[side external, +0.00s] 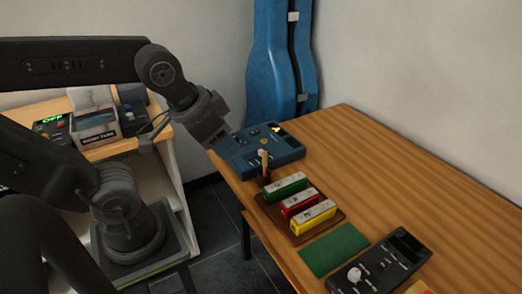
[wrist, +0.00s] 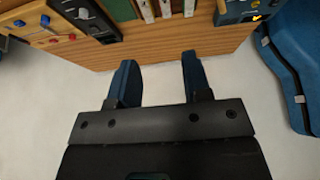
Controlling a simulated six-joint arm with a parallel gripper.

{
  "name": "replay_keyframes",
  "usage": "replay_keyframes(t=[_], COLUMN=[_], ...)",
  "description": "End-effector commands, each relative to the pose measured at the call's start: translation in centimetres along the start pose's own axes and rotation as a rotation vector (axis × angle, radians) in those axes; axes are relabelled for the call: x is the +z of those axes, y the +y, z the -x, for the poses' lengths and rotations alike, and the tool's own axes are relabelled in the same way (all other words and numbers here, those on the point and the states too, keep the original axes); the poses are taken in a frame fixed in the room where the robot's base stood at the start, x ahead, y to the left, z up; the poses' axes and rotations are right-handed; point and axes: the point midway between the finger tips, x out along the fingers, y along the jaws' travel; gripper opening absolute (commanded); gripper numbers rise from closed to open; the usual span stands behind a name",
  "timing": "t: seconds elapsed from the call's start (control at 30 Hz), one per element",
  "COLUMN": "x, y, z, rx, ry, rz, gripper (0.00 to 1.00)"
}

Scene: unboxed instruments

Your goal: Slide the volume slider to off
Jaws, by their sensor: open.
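My gripper (wrist: 158,58) is open and empty in the wrist view. Its two dark blue fingers are apart, with pale floor between them and the table edge beyond their tips. In the side view my wrist hangs by the table's left corner, beside the blue instrument (side external: 262,150); I cannot make out the fingertips there. No control can be made out for sure as the volume slider. A black instrument (side external: 378,266) with a pale knob is at the table's front right. In the wrist view a dark instrument (wrist: 86,17) with a pale knob is at the upper left.
Red, green and yellow blocks sit on a brown tray (side external: 297,236), beside a green mat (side external: 334,249). A wooden box (wrist: 38,27) with coloured knobs is at the wrist view's upper left. A blue case (side external: 270,55) stands behind the table. The table's (side external: 400,180) right side is clear.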

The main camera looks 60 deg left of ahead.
Motion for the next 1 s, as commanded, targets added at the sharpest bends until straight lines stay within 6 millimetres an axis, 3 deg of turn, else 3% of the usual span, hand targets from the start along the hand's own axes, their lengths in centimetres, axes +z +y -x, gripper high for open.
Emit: replay_keyframes(t=[0.13, 0.27, 0.4, 0.6, 0.8, 1.0], x=[-2.0, -5.5, -9.4, -13.3, -14.6, -14.3], y=[-0.9, -3.0, -6.2, -12.2, -18.5, -22.1], z=[-0.5, -2.0, -4.7, -10.1, -16.1, -19.7], rx=[-0.017, -0.041, -0.056, -0.054, -0.027, -0.003], ry=[-0.040, -0.115, -0.203, -0.327, -0.430, -0.481], rz=[0.001, -0.002, -0.005, -0.005, 0.000, 0.002], gripper=[0.45, 0.45, 0.45, 0.45, 0.45, 0.45])
